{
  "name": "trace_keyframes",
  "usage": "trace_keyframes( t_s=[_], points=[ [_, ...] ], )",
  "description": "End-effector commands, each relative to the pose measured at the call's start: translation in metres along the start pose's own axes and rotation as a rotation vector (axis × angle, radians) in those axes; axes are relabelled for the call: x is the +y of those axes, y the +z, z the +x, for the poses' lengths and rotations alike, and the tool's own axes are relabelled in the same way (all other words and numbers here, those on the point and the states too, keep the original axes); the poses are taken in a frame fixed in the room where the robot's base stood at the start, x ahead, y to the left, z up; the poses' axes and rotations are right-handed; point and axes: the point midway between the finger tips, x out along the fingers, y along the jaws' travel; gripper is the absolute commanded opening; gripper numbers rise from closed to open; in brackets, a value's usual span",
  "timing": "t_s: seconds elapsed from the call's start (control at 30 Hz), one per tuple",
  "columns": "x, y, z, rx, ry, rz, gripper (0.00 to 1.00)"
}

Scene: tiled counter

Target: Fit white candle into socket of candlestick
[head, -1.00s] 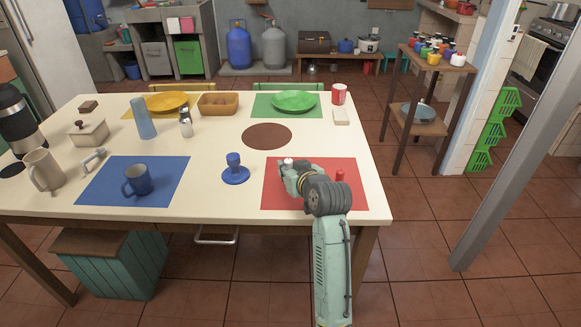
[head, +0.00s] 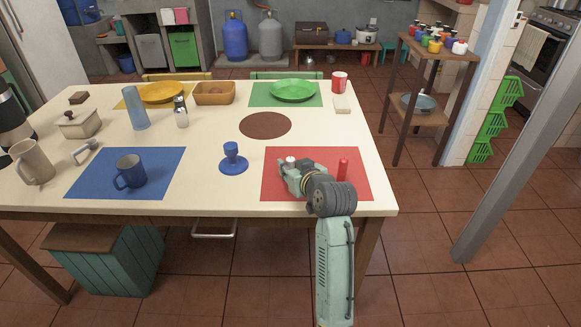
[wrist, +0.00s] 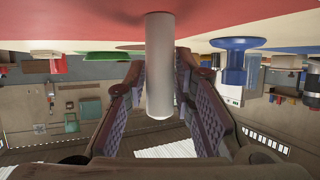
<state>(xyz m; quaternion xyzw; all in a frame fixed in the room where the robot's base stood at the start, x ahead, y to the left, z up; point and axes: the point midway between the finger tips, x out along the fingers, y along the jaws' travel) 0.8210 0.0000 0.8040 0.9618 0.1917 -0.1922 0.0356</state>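The white candle (wrist: 159,65) stands upright on the red mat, between the two fingers of my gripper (wrist: 165,90). The wrist view is upside down. Gaps show between the candle and both finger pads, so the gripper is open around it. In the head view only the white candle's top (head: 291,159) shows above my gripper (head: 292,174); the rest is hidden. The blue candlestick (head: 233,159) stands upright on the bare table, left of the red mat. It also shows in the wrist view (wrist: 235,62).
A blue mug (head: 130,173) sits on the blue mat (head: 85,185) at left. A brown round mat (head: 265,125) lies behind. The table between candlestick and red mat is clear.

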Motion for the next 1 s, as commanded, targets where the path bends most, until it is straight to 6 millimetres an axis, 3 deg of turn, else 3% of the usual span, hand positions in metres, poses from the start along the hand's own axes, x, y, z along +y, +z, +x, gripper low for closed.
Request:
trace_keyframes(
  t_s=[0.17, 0.57, 1.0],
  points=[
    [0.0, 0.0, 0.0, 0.0, 0.0, 0.0, 0.38],
    [0.0, -0.003, -0.005, 0.001, 0.001, 0.0, 0.38],
    [0.001, -0.002, -0.092, 0.004, 0.003, -0.001, 0.38]
  ],
)
